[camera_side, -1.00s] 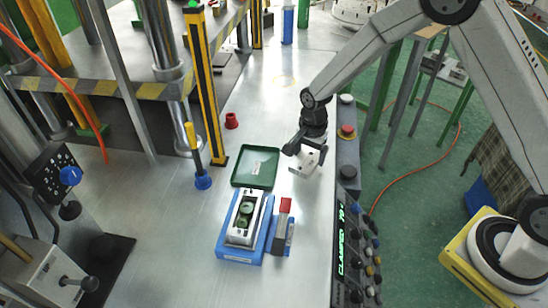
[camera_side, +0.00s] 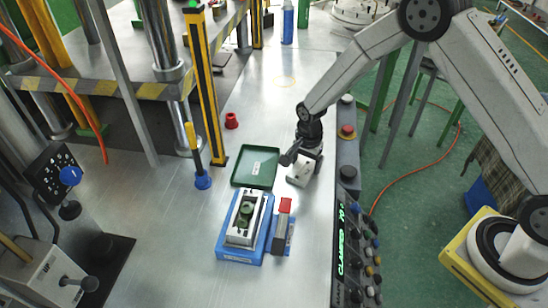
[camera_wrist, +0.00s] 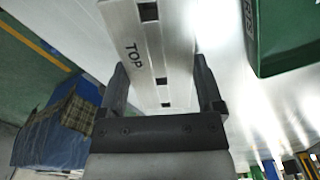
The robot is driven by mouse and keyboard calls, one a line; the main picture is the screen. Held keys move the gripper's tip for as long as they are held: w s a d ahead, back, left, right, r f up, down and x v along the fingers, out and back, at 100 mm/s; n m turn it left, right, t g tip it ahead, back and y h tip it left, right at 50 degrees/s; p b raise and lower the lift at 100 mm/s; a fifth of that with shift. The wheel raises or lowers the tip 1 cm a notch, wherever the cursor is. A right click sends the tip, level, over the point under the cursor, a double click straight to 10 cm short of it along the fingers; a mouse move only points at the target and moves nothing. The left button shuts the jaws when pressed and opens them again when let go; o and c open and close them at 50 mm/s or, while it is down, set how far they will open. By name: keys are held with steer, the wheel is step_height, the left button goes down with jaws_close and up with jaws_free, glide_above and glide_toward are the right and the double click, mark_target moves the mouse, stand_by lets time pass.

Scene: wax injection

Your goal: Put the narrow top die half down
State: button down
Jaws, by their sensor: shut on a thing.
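The narrow top die half (camera_side: 300,173) is a pale metal block in my gripper (camera_side: 304,162), right of the green tray in the side view. In the wrist view the die half (camera_wrist: 150,45) shows the word TOP and several dark square holes. The fingers of my gripper (camera_wrist: 160,85) are shut on its two sides. It is low over the metal table; I cannot tell whether it touches. The lower die part (camera_side: 247,212), with green pieces in its cavity, sits in the blue fixture (camera_side: 226,256).
The green tray (camera_side: 236,182) lies left of my gripper; it also shows in the wrist view (camera_wrist: 262,68). A red-topped block (camera_side: 285,206) stands beside the blue fixture. A control panel (camera_side: 347,205) runs along the table's right edge. The table (camera_side: 190,240) is clear left of the fixture.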

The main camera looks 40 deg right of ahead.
mark_target(307, 165)
jaws_free()
steer(key=shift+f, duration=0.15)
steer(key=shift+r, duration=0.2)
step_height(307, 165, up, 12)
stand_by(0.7)
steer(key=shift+s, duration=0.15)
stand_by(0.5)
steer(key=s+d+r+n+t, duration=0.1)
steer(key=s+d+n, duration=0.1)
steer(key=s+n, duration=0.4)
steer(key=s+d+r+n+t, duration=0.1)
steer(key=s+d+r+n, duration=0.1)
steer(key=s+n, duration=0.5)
steer(key=shift+s+n+t, duration=0.3)
steer(key=shift+s, duration=2.25)
